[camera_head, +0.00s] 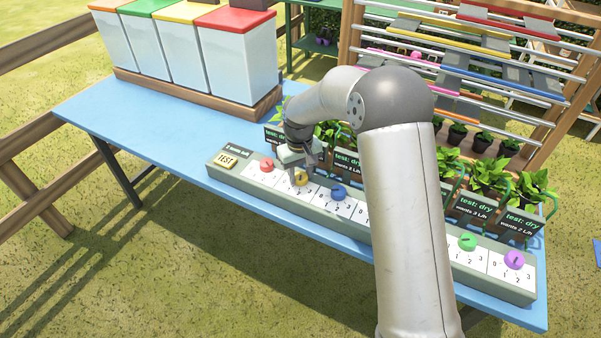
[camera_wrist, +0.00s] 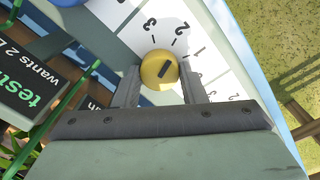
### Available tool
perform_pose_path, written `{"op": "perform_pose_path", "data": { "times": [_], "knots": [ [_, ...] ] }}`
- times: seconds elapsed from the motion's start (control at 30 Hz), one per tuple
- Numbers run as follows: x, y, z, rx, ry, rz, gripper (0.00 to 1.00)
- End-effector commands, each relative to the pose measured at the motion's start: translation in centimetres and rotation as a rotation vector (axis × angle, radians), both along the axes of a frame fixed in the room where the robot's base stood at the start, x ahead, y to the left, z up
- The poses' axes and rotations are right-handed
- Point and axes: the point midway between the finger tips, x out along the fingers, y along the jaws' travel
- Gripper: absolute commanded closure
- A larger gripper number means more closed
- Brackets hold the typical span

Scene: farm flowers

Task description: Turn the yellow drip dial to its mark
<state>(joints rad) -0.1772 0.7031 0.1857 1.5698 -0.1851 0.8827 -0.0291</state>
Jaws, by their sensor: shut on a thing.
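The yellow dial (camera_head: 301,179) is a round knob on a white numbered plate on the long grey control box. My gripper (camera_head: 302,158) is above it at the left part of the box. In the wrist view, the yellow dial (camera_wrist: 159,68) lies between the two fingers of my gripper (camera_wrist: 160,88), which is shut on it. A short dark pointer line slants across the dial's top, from lower left to upper right. The numbers 3, 2 and 1 show on the white surface near it. Which number the pointer meets I cannot tell.
A red dial (camera_head: 267,165) and a blue dial (camera_head: 338,192) sit on either side. Green (camera_head: 467,242) and purple (camera_head: 514,260) dials are farther right. Potted plants with signs stand behind the box. My arm hides its middle.

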Motion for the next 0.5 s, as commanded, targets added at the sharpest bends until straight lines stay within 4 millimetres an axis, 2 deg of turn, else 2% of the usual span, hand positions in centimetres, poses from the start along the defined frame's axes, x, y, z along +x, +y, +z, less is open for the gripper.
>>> {"op": "perform_pose_path", "data": {
  "times": [0.37,0.4,0.47,0.5],
  "knots": [
    [0.09,0.02,0.18,0.000,-0.003,0.005,0.85],
    [0.09,0.02,0.18,0.000,-0.003,0.005,0.60],
    [0.08,0.01,0.17,0.000,-0.003,0.004,0.43],
    [0.07,0.01,0.15,0.000,-0.003,0.004,0.41]
  ]
}}
